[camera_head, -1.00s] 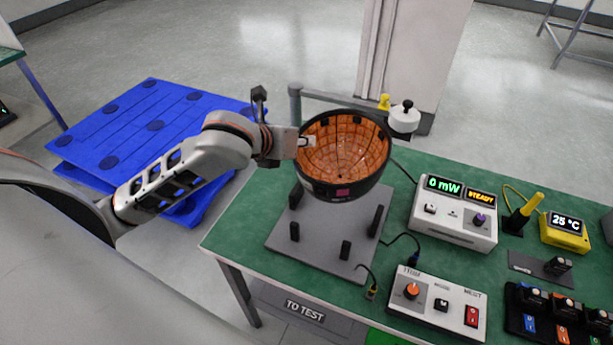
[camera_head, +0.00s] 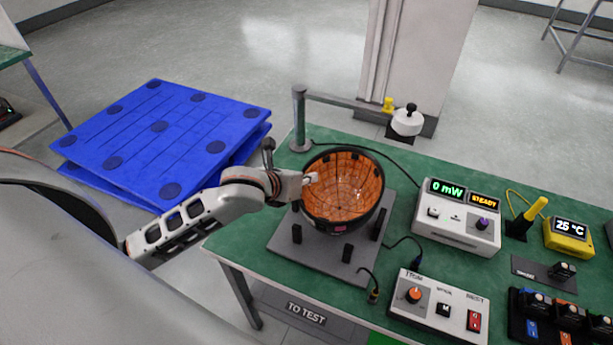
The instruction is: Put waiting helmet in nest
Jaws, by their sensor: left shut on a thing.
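The helmet (camera_head: 345,187) is a black bowl-shaped shell, open side up, with an orange lining of small tiles. My left gripper (camera_head: 310,180) is shut on its left rim. The helmet is over the nest, a grey plate (camera_head: 290,247) with several short black posts, on the green table. The helmet hides the plate's middle. The helmet's underside is low, among or just above the posts; I cannot tell whether it touches. My right gripper is not in view.
A grey post with an arm (camera_head: 299,118) carries a white sensor head (camera_head: 407,121) behind the nest. A meter reading 0 mW (camera_head: 457,215) and a control box (camera_head: 440,303) stand to the right. Cables lie near the plate. Blue pallets (camera_head: 160,140) are on the floor at left.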

